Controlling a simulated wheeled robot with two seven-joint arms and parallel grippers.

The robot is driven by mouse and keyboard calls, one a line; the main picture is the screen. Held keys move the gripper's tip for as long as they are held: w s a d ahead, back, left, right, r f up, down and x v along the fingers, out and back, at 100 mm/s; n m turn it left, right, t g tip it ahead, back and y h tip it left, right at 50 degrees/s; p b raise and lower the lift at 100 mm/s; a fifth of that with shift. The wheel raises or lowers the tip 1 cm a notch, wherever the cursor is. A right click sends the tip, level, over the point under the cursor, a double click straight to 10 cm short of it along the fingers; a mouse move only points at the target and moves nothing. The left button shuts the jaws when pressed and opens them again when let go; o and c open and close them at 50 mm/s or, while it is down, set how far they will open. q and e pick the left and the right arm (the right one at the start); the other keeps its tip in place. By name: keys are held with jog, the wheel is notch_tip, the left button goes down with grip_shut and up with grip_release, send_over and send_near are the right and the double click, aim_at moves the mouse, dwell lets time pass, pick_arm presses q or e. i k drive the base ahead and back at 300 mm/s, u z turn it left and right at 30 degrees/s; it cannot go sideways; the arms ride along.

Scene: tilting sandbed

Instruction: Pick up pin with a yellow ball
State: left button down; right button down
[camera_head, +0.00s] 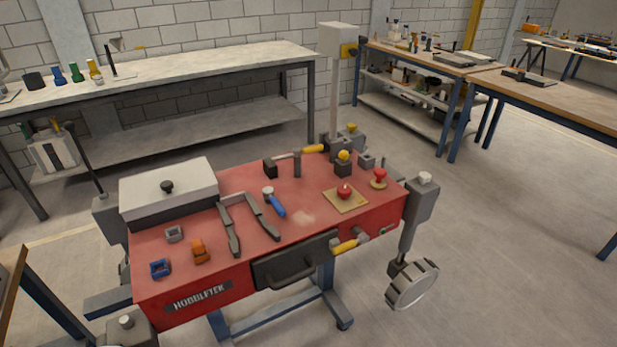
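A small yellow ball (343,155) sits on top of a dark block (343,169) near the back right of the red workbench (300,188). The ball seems to be the head of a pin set upright in the block; the shaft itself is hidden or too small to make out. Neither of my grippers shows in the head view.
A wheel (412,285) hangs at right.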

aim_at(344, 156)
jog(key=z, duration=1.55)
jog(key=i, duration=1.35)
jog(key=u, duration=3)
